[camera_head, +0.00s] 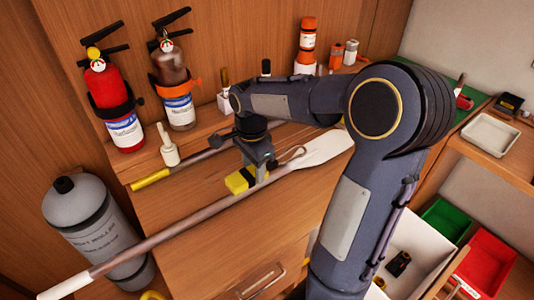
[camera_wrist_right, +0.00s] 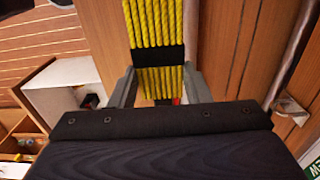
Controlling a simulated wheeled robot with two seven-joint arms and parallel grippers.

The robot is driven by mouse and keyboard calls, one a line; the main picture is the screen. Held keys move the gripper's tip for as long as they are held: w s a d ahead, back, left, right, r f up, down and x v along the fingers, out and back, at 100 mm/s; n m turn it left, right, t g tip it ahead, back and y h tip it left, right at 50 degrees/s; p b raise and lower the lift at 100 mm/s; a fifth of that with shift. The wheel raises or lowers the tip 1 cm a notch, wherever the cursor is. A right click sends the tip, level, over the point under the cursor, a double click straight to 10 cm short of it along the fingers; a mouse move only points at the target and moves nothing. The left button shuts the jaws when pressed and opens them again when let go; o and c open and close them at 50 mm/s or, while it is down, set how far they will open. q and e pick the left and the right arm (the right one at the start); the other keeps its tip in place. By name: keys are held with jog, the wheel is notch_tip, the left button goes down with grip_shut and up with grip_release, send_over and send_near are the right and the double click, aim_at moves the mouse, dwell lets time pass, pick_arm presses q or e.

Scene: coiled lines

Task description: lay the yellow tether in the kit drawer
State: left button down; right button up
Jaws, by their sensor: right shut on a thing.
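The yellow tether (camera_wrist_right: 155,25) is a bundle of parallel yellow strands with a black band around it. My right gripper (camera_wrist_right: 160,88) is shut on it, with a finger on each side near the band. In the head view the yellow tether (camera_head: 241,180) shows as a small yellow block at my right gripper (camera_head: 258,168), above the wooden cabinet top. An open white drawer or bin (camera_head: 428,238) with a dark and yellow item inside lies at lower right, partly hidden by my right arm; I cannot tell whether it is the kit drawer. My left gripper is not in view.
A long paddle (camera_head: 322,150) lies across the cabinet top under my right gripper. Red (camera_head: 120,125) and silver (camera_head: 177,95) extinguishers and a grey cylinder (camera_head: 88,215) stand at left. Green (camera_head: 447,218) and red (camera_head: 485,265) bins are at right. A closed drawer handle (camera_head: 262,282) shows below.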

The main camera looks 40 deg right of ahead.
jog(key=w+d+f+p, duration=0.1)
jog(key=w+f, duration=0.2)
jog(key=w+d+f+p, duration=0.1)
jog(key=w+d+f, duration=0.1)
jog(key=w+f, duration=0.1)
jog(key=w+d+f+p, duration=0.1)
jog(key=w+f, duration=0.2)
jog(key=w, duration=0.2)
jog(key=shift+w+d, duration=0.25)
jog(key=shift+d, duration=0.1)
notch_tip(320, 180, down, 3)
jog(key=shift+w+r+p, duration=0.1)
jog(key=shift+w+p, duration=0.05)
jog(key=shift+p, duration=0.6)
jog(key=shift+d+f, duration=0.1)
jog(key=shift+f, duration=0.2)
jog(key=shift+f, duration=0.2)
jog(key=o, duration=1.4)
jog(key=shift+c, duration=0.2)
